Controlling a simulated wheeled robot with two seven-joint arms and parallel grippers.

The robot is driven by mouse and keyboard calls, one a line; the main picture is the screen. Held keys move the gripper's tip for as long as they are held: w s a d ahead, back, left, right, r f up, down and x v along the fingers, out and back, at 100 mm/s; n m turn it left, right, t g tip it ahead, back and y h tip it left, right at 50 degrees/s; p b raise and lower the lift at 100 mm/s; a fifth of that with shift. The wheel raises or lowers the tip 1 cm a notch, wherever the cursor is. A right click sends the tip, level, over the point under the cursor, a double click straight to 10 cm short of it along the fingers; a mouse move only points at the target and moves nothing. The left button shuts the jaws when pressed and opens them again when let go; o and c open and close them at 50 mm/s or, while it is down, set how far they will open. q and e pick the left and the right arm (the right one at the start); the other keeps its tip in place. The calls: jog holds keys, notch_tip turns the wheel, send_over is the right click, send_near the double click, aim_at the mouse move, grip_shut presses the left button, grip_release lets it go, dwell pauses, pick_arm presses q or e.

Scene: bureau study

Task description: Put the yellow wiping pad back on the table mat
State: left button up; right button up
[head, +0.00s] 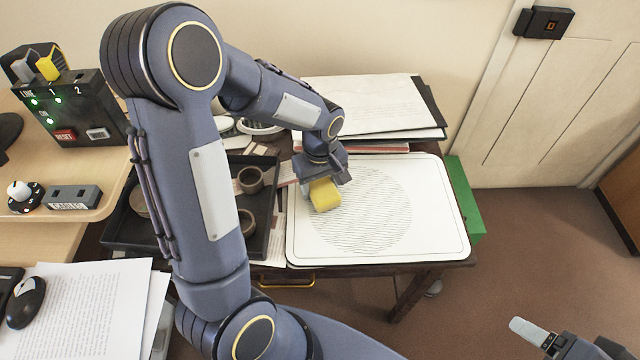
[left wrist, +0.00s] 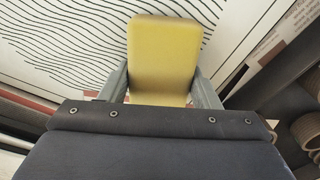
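The yellow wiping pad (head: 324,196) is held between the two fingers of my left gripper (head: 324,178), over the left part of the white table mat (head: 440,235). The mat has rounded corners and a round patch of wavy dark lines. In the left wrist view the pad (left wrist: 164,55) sits between the grey fingers, one along each side, with the lined mat (left wrist: 50,45) behind it. I cannot tell whether the pad touches the mat. My right gripper (head: 530,332) shows only partly at the bottom right, away from the mat, with one pale fingertip visible.
A dark tray (head: 125,232) with several round cups stands left of the mat. Stacked papers (head: 360,100) lie behind it. A green box (head: 465,200) is beside the small table's right side. A desk with a control box (head: 80,110) is at left.

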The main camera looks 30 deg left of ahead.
aim_at(320, 184)
pick_arm(q)
jog(key=o, duration=0.4)
jog(key=shift+s+d+f, duration=0.1)
jog(key=shift+f, duration=0.25)
jog(key=shift+o, duration=0.2)
jog(key=shift+s, duration=0.1)
jog(key=shift+f, duration=0.1)
jog(key=shift+r+p, duration=0.4)
jog(key=shift+r, duration=0.05)
notch_tip(320, 184, up, 11)
jog(key=p, duration=0.2)
jog(key=s+d+r+m+t+h, duration=0.2)
jog(key=s+m, duration=0.2)
jog(key=s, duration=0.4)
jog(key=s+d+r+m+t+h, duration=0.1)
jog(key=s+d+r+m+t, duration=0.1)
jog(key=s+m, duration=0.3)
jog(key=s+r+t, duration=0.1)
jog(key=s, duration=0.3)
jog(key=shift+d+r+h, duration=0.3)
jog(key=shift+r+h, duration=0.05)
jog(key=shift+h, duration=0.05)
